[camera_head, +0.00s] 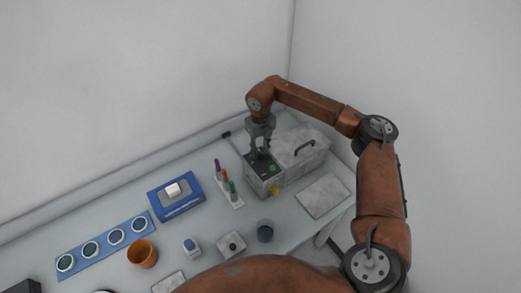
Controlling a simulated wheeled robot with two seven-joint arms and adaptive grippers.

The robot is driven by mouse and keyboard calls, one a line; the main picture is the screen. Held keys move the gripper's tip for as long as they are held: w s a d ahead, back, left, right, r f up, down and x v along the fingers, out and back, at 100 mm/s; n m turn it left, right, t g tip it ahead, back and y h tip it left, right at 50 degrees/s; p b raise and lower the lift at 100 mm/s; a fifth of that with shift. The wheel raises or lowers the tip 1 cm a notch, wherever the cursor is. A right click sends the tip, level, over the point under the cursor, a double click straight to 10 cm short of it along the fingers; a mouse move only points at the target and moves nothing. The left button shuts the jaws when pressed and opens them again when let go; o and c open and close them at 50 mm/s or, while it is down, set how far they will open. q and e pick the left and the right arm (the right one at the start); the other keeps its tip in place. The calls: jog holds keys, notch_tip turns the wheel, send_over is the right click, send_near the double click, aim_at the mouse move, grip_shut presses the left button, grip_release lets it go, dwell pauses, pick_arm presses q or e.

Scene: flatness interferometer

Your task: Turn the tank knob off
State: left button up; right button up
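The tank (300,143) is a grey box with a dark handle on its lid, at the back right of the bench. A control box with a dark top panel (262,167) adjoins its left front side. Green and light marks show on the panel, and a yellow part shows low at its front. My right gripper (261,154) points down just over this panel. Its fingers cover part of the panel, so the knob and any contact with it cannot be made out. The fingers are too small and dark to tell whether they are open. My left gripper is out of view.
A rack of colored pens (229,190) stands just left of the control box. A blue case (176,196), a blue strip with round pieces (104,245), an orange cup (142,254), a dark cup (265,231) and a grey plate (324,195) lie around. Walls close the back and right.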

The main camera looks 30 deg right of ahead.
aim_at(261, 152)
notch_tip(261, 152, up, 12)
dwell(0.6)
dwell(0.4)
